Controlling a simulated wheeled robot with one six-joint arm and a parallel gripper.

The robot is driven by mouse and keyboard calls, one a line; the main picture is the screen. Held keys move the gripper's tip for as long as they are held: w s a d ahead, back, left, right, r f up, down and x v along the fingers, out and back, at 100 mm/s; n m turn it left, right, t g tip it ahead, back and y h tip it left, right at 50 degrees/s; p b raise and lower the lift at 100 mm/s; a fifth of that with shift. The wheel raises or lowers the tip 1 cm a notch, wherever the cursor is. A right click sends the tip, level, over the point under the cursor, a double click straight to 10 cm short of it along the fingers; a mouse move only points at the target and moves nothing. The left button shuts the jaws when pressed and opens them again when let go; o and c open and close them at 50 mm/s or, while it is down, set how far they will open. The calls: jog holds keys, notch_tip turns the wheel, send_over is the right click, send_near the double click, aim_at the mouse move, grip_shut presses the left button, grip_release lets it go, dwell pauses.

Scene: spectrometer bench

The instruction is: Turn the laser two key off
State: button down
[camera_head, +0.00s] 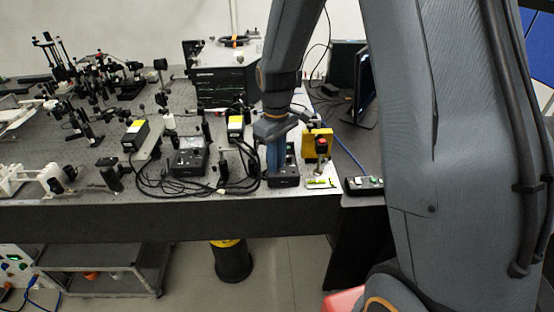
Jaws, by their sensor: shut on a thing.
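A dark laser control box (284,181) sits at the front edge of the optical bench. My gripper (276,166) points down onto this box and covers much of its top. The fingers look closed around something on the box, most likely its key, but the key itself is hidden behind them. Which way the key is turned cannot be seen. A second, similar dark control box (189,160) stands to the left, clear of my gripper. Which box bears the number two cannot be read.
A yellow box with a red button (321,145) stands close to the right of my gripper. Black cables (170,187) loop between the two control boxes. A black power strip (364,185) lies at the right. Several optical mounts fill the bench's left side.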

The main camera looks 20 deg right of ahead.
jog(key=n, duration=0.4)
jog(key=shift+w+r+n, duration=0.1)
jog(key=shift+n, duration=0.2)
jog(key=shift+n+p, duration=0.35)
jog(key=shift+n, duration=1.95)
jog(key=c, duration=1.6)
grip_release()
jog(key=shift+c, duration=0.2)
jog(key=shift+r+b, duration=1.2)
jog(key=shift+r, duration=2.7)
jog(key=shift+f, duration=0.1)
